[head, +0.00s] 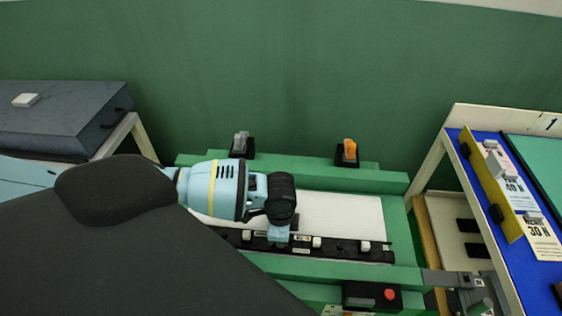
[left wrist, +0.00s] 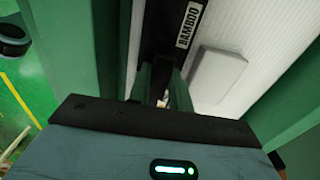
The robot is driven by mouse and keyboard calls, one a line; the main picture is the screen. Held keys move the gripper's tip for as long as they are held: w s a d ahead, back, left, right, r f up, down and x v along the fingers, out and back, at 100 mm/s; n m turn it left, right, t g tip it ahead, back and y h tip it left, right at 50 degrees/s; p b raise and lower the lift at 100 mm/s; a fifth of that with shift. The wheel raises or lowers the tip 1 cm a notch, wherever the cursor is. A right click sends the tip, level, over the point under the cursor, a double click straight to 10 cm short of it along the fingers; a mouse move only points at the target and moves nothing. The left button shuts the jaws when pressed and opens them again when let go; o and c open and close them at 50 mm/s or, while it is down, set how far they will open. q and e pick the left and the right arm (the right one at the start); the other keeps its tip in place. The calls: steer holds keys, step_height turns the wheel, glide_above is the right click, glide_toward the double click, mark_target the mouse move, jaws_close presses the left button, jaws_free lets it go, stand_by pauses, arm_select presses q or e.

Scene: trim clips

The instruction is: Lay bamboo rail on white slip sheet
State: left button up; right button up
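The bamboo rail (head: 345,248) is a long dark strip with small white pieces along it. It lies along the front edge of the white slip sheet (head: 345,213), on a green bench. In the left wrist view the rail (left wrist: 165,30) shows its BAMBOO label, with the pale sheet (left wrist: 240,25) to its right. My left gripper (head: 278,237) points down at the rail. Its fingers (left wrist: 165,88) are close together over the rail; whether they clamp it is unclear. I cannot tell whether the rail touches the sheet.
A pale flat block (left wrist: 218,72) lies beside the rail. Clamps with a grey (head: 241,143) and an orange (head: 348,150) top stand behind the sheet. A box with a red button (head: 389,294) is in front. A blue table (head: 490,215) stands right, a dark case (head: 60,115) left.

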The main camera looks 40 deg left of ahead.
arm_select(q)
steer(key=o, duration=0.4)
steer(key=shift+o, duration=0.4)
arm_select(e)
steer(key=shift+w, duration=0.4)
steer(key=shift+r, duration=0.1)
arm_select(q)
steer(key=shift+r, duration=0.1)
arm_select(e)
steer(key=shift+w, duration=0.1)
arm_select(q)
step_height(320, 180, up, 7)
steer(key=shift+p, duration=0.55)
steer(key=shift+r, duration=0.35)
arm_select(e)
steer(key=shift+r, duration=0.6)
